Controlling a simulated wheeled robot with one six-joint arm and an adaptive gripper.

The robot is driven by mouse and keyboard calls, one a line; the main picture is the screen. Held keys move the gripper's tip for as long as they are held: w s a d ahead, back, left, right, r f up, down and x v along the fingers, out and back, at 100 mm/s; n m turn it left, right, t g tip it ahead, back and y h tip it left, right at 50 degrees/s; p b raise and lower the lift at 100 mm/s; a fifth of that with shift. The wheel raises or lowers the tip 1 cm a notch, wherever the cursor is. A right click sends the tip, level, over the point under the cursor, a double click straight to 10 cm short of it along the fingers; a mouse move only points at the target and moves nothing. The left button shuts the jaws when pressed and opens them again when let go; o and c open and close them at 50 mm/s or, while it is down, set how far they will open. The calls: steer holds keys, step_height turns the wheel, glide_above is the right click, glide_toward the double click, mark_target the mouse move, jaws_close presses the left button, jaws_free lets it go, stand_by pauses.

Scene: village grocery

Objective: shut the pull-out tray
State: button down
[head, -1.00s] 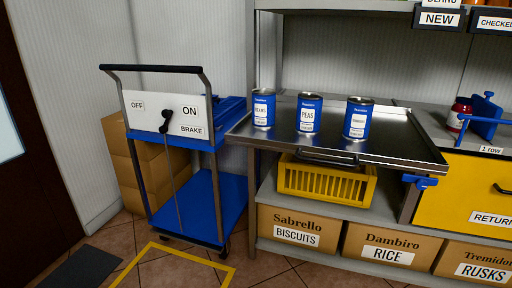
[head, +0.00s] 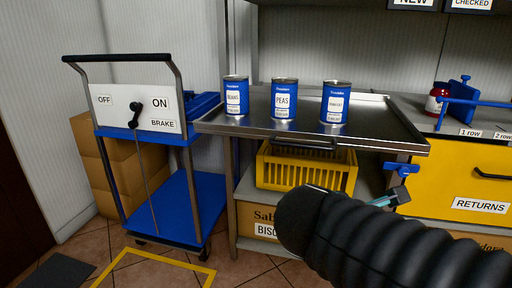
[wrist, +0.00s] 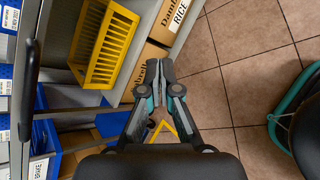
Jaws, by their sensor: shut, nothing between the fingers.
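The pull-out tray (head: 375,128) is a grey metal sheet that sticks out from the shelf unit, with a dark bar handle (head: 305,143) on its front edge. Three blue cans stand upright on it: one at the left (head: 236,96), the peas (head: 284,99) in the middle and one at the right (head: 336,102). A blue latch (head: 402,169) sits under the tray's right front corner. My gripper (wrist: 164,70) is shut and empty in the wrist view, apart from the tray, with floor and boxes beyond it. In the head view my arm hides most of it.
A yellow crate (head: 265,170) and cardboard boxes (head: 247,218) are on the shelf below. A blue trolley (head: 178,205) with an ON/OFF brake panel stands at the left. A yellow returns drawer (head: 450,185) is at the right. Tiled floor shows in front.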

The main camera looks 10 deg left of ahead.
steer(key=w+a+r+n+t+b, duration=0.1)
steer(key=w+a+r+n+t, duration=0.2)
steer(key=a+n, duration=0.45)
steer(key=n+t+y+b, duration=0.2)
steer(key=n+t+y, duration=0.25)
steer(key=n, duration=0.25)
glide_toward(259, 132)
steer(key=shift+m+t, duration=0.25)
steer(key=w, duration=0.7)
steer(key=shift+w+d+f, duration=0.1)
steer(key=shift+w+f, duration=0.05)
steer(key=shift+f, duration=0.1)
